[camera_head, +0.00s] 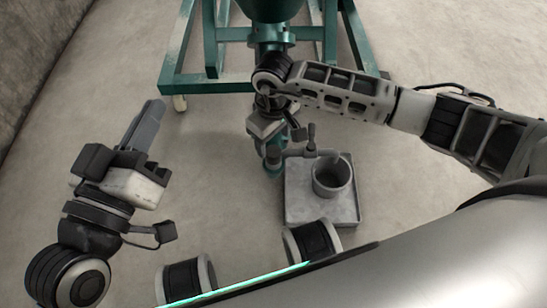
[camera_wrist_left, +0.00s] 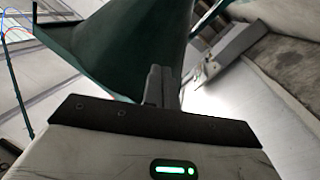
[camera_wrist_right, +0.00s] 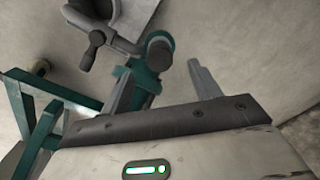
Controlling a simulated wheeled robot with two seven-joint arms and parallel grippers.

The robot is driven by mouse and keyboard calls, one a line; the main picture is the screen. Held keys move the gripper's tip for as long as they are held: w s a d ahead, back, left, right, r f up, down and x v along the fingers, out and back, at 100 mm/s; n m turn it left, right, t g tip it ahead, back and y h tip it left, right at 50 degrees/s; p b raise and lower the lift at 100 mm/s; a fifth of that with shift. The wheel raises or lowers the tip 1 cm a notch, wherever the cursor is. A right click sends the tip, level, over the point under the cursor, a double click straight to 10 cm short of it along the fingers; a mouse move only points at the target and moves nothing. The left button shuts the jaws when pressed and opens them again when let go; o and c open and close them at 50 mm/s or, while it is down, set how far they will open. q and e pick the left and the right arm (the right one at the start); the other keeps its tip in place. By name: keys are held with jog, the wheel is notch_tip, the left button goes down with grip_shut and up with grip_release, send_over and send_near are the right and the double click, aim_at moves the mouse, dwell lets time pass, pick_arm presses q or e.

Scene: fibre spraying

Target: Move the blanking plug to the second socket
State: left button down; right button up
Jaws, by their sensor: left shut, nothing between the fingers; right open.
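In the head view, my left gripper (camera_head: 150,115) is shut and empty, raised at the left. Its closed fingers also show in the left wrist view (camera_wrist_left: 158,85). My right gripper (camera_head: 272,140) is over the green pipe at the machine's lower front and partly hides it. In the right wrist view its fingers are open (camera_wrist_right: 163,88), with the green pipe (camera_wrist_right: 140,80) between and beyond them. A round dark grey end piece (camera_wrist_right: 158,47) tops a green stub there; I cannot tell whether it is the blanking plug or a socket. No second socket can be made out.
A green machine frame (camera_head: 187,62) stands at the back. A grey tray (camera_head: 295,208) holds a grey cup (camera_head: 332,181) right of the pipe. A small tap handle (camera_head: 311,132) sticks up beside the right gripper. Floor between the left gripper and pipe is clear.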

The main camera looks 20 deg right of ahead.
aim_at(275, 152)
notch_tip(275, 152, down, 2)
jog(key=shift+f+b, duration=0.15)
jog(key=shift+b, duration=0.2)
jog(key=f+b, duration=0.1)
jog(key=f, duration=0.1)
jog(key=f+b, duration=0.1)
jog(key=shift+s+d+f, duration=0.1)
jog(key=shift+s+f, duration=0.1)
jog(key=shift+f, duration=0.55)
pick_arm(q)
jog(key=r+m+t+h, duration=0.1)
jog(key=r, duration=0.1)
jog(key=r+m+t+h, duration=0.1)
jog(key=r+m, duration=0.1)
jog(key=r+m+t, duration=0.1)
jog(key=r+m, duration=0.1)
jog(key=shift+w+a+h, duration=0.3)
jog(key=shift+w+h, duration=0.1)
pick_arm(e)
jog(key=shift+w, duration=0.1)
jog(key=c, duration=1.1)
